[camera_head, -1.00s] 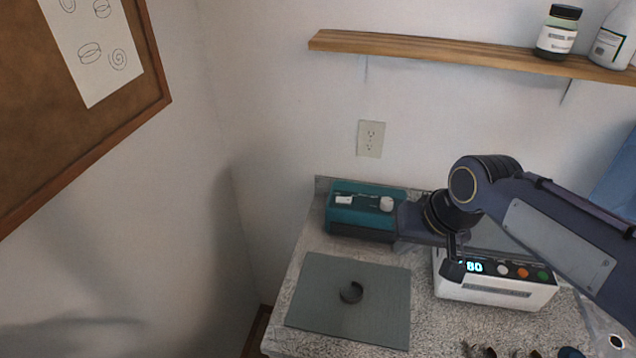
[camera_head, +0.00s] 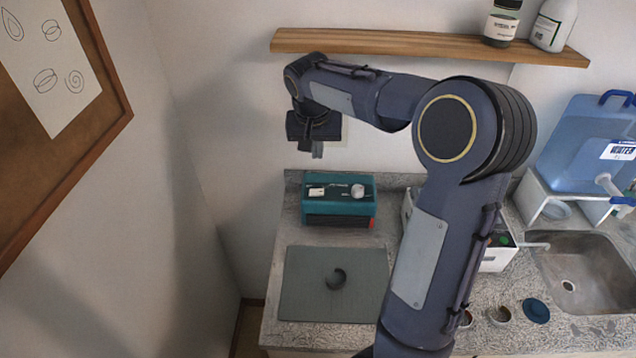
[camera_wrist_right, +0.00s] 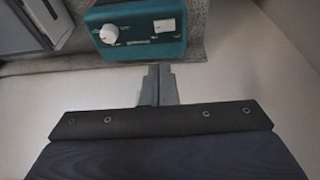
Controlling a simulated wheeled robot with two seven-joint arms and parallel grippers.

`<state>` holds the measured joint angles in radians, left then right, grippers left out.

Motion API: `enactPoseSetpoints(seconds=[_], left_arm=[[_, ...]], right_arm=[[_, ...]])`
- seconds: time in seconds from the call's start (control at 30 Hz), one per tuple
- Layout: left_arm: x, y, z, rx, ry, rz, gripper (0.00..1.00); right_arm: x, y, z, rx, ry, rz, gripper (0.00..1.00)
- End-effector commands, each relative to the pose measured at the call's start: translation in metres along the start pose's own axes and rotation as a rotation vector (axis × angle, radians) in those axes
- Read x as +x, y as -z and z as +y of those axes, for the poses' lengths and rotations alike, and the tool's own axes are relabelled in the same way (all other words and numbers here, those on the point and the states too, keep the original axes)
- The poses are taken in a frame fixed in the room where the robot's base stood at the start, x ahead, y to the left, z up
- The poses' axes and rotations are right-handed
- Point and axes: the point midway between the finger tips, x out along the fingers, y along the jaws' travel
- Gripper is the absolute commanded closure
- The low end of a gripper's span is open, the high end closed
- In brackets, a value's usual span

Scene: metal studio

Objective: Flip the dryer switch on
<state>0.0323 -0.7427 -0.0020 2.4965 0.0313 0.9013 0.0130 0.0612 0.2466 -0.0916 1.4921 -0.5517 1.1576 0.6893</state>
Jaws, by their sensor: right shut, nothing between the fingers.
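The teal box (camera_head: 340,205) with a white switch (camera_head: 317,192) and a white round knob (camera_head: 358,191) on its top stands at the back of the counter; I take it for the dryer. In the right wrist view the teal box (camera_wrist_right: 137,32) is at the top, with its white switch (camera_wrist_right: 164,25) and knob (camera_wrist_right: 109,34). My right gripper (camera_head: 317,152) hangs above and behind the box near the wall, pointing down. It is shut, empty and apart from the box; its fingers show in the wrist view (camera_wrist_right: 158,72). My left gripper is not in view.
A grey mat (camera_head: 310,285) with a dark curved piece (camera_head: 336,279) lies in front of the box. A white device (camera_head: 497,259) is partly hidden behind my right arm. A wooden shelf (camera_head: 420,46) runs above. A sink (camera_head: 585,265) and blue water container (camera_head: 585,140) are right.

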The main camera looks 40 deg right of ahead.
Motion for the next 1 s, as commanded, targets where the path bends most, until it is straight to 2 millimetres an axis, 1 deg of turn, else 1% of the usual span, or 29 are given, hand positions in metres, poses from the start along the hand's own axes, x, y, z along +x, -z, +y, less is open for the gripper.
enactPoseSetpoints(seconds=[0.13, 0.27, 0.5, 0.63, 0.7, 0.83, 1.0], left_arm=[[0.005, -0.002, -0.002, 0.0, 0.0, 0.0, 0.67], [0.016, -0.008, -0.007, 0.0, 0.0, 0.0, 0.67], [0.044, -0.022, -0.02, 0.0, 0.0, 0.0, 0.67], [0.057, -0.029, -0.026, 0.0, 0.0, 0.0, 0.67], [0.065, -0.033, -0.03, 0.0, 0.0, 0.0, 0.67], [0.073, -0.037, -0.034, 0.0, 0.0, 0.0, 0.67], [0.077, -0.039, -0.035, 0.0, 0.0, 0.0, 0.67]], right_arm=[[0.008, -0.001, 0.0, -0.001, 0.0, -0.001, 1.0], [0.028, -0.002, 0.0, -0.001, -0.001, -0.002, 1.0], [0.081, -0.003, 0.0, 0.0, 0.0, -0.002, 1.0], [0.106, -0.003, 0.0, -0.001, 0.0, -0.002, 1.0], [0.118, -0.006, 0.001, -0.001, 0.001, -0.001, 1.0], [0.132, -0.01, 0.002, -0.001, 0.001, 0.0, 1.0], [0.138, -0.012, 0.003, -0.001, 0.001, 0.0, 1.0]])
